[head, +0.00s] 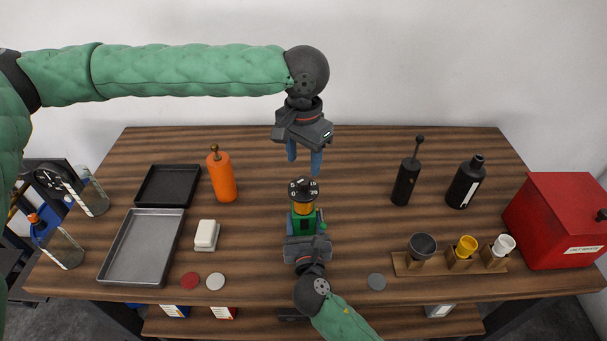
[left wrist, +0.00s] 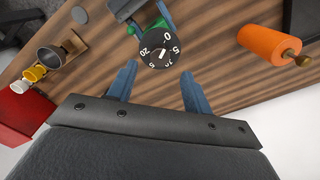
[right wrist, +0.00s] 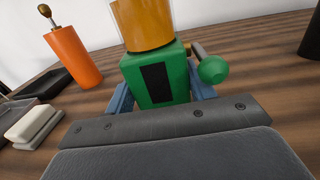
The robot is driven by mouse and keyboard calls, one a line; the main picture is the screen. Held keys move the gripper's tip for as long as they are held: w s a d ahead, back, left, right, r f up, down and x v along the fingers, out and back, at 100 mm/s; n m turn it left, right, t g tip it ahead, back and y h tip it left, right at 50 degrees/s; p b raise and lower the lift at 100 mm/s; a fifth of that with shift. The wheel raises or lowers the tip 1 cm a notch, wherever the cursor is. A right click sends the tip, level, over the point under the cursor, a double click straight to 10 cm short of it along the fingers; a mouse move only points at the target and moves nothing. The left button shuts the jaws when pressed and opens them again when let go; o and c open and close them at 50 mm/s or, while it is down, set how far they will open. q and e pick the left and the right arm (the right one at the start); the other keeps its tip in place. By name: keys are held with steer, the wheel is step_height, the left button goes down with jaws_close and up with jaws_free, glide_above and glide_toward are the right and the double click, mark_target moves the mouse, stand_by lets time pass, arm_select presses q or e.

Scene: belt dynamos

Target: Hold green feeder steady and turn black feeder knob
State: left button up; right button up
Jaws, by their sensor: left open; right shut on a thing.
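The green feeder (head: 304,222) stands upright on the table, with a green base, an amber middle and a black numbered knob (head: 303,189) on top. In the right wrist view its green base (right wrist: 180,75) sits between my right gripper's blue fingers. My right gripper (head: 303,230) is shut on the base from the front. My left gripper (head: 304,162) is open and empty, pointing down above and behind the feeder. In the left wrist view the knob (left wrist: 160,44) lies beyond the open fingertips, apart from them. A green ball-ended lever (right wrist: 212,69) sticks out at the feeder's side.
An orange bottle (head: 222,176) stands to the left, with trays (head: 112,275) and a white block (head: 206,235). Black bottles (head: 406,184), a rack of cups (head: 449,267) and a red box (head: 552,225) are to the right. Table around the feeder is clear.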

mark_target(303, 180)
arm_select(q)
steer(key=shift+f, duration=2.75)
steer(key=c, duration=1)
